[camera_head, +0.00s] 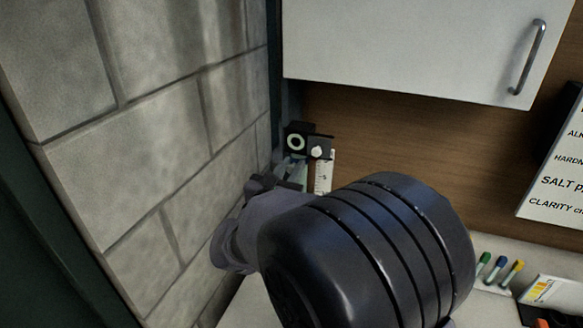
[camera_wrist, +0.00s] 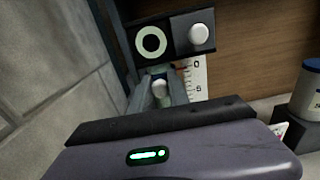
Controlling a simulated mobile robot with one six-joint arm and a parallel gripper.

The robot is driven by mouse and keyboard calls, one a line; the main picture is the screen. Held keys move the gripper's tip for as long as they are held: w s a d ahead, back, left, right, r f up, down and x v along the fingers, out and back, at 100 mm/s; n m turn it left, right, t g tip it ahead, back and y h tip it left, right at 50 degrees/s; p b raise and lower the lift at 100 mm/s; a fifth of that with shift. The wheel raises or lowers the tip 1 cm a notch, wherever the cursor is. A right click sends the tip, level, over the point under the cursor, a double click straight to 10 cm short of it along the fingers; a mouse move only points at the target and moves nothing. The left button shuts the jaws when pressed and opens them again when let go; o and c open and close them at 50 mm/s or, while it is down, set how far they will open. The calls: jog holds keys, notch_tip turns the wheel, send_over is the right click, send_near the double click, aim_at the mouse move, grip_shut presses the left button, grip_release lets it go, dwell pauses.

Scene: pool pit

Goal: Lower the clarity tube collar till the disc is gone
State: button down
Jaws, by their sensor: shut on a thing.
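The clarity tube's black head (camera_wrist: 170,37) stands at the wall corner, with a pale green ring around a dark centre and a white round knob (camera_wrist: 199,34) beside it. A white scale (camera_wrist: 197,80) marked 0 and 5 runs down below it. My gripper (camera_wrist: 160,86) is just below the ring, its two fingers shut on a small pale rounded piece, seemingly the collar's grip. The fingers hide most of the tube and collar. In the head view the black head (camera_head: 298,141) and scale (camera_head: 324,172) show past my wrist.
A block wall (camera_head: 150,150) is close on the left. A white cabinet (camera_head: 415,45) hangs above. Capped markers (camera_head: 500,268) lie at right.

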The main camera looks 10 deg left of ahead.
notch_tip(320, 180, down, 5)
jog(key=b, duration=0.4)
jog(key=c, duration=1.3)
grip_release()
jog(key=s+p, duration=0.1)
jog(key=s, duration=0.4)
jog(key=s+a+p, duration=0.1)
jog(key=s, duration=0.5)
jog(key=s+a+p, duration=0.1)
jog(key=s, duration=0.5)
jog(key=shift+s+a+p, duration=0.15)
jog(key=shift+a+p, duration=0.05)
jog(key=shift+p, duration=0.1)
